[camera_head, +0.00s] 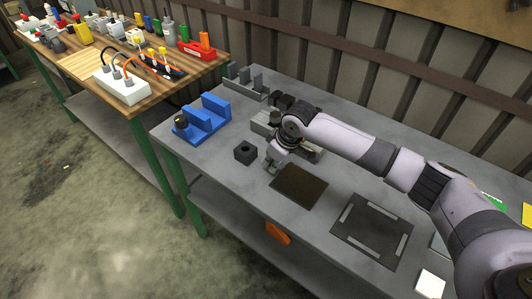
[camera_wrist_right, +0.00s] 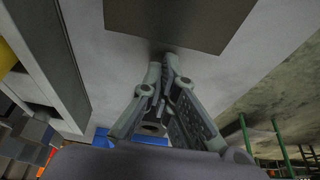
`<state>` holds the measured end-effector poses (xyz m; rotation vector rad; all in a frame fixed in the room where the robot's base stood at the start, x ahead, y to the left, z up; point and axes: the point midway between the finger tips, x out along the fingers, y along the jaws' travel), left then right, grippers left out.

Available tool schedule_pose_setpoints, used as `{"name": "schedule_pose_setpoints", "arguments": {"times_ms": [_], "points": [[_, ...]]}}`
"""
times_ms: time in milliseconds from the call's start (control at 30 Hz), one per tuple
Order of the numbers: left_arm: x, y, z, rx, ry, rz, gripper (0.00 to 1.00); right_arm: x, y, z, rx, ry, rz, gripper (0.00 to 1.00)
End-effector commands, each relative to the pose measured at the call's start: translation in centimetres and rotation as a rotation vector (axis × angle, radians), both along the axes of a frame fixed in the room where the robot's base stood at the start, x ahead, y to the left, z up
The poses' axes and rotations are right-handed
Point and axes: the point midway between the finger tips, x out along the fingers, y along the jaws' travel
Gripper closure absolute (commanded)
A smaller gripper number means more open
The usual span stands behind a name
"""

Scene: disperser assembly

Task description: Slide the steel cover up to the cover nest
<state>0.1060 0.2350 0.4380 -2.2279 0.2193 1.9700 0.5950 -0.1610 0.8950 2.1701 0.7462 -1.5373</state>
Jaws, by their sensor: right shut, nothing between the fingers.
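The steel cover (camera_head: 299,186) looks like a flat dark brownish plate lying on the grey table, and its near part also shows at the top of the wrist view (camera_wrist_right: 180,20). The cover nest (camera_head: 372,231) appears as a dark square with light strips along its sides, to the right of the cover with a gap between. My right gripper (camera_head: 271,169) is shut and empty at the cover's left edge. My left gripper is not in view.
A small black block with a hole (camera_head: 245,153) stands left of my right gripper. A blue fixture (camera_head: 203,118) and grey holders (camera_head: 245,80) stand at the table's far left end. A white square (camera_head: 431,284) lies beyond the nest. A wooden bench (camera_head: 130,105) holds several parts.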

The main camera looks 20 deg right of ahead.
Motion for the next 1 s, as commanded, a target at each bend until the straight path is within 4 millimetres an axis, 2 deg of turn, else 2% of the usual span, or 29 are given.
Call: {"name": "schedule_pose_setpoints", "arguments": {"times_ms": [300, 467, 567, 800, 1000], "points": [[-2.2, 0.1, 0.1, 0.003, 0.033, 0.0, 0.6, -0.6, -0.4, 0.0, 0.001, 0.001, 0.0, 1.0], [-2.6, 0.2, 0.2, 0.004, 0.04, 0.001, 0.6, -0.6, -0.5, 0.1, 0.0, 0.001, 0.0, 1.0], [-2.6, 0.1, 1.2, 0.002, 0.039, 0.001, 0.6, -1.3, -1.1, 0.3, -0.001, 0.004, -0.003, 1.0], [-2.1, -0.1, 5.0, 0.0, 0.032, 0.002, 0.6, -4.8, -3.7, 0.5, -0.002, 0.007, -0.003, 1.0], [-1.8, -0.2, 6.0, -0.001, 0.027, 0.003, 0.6, -6.3, -4.9, 0.1, -0.001, 0.004, -0.002, 1.0]]}}
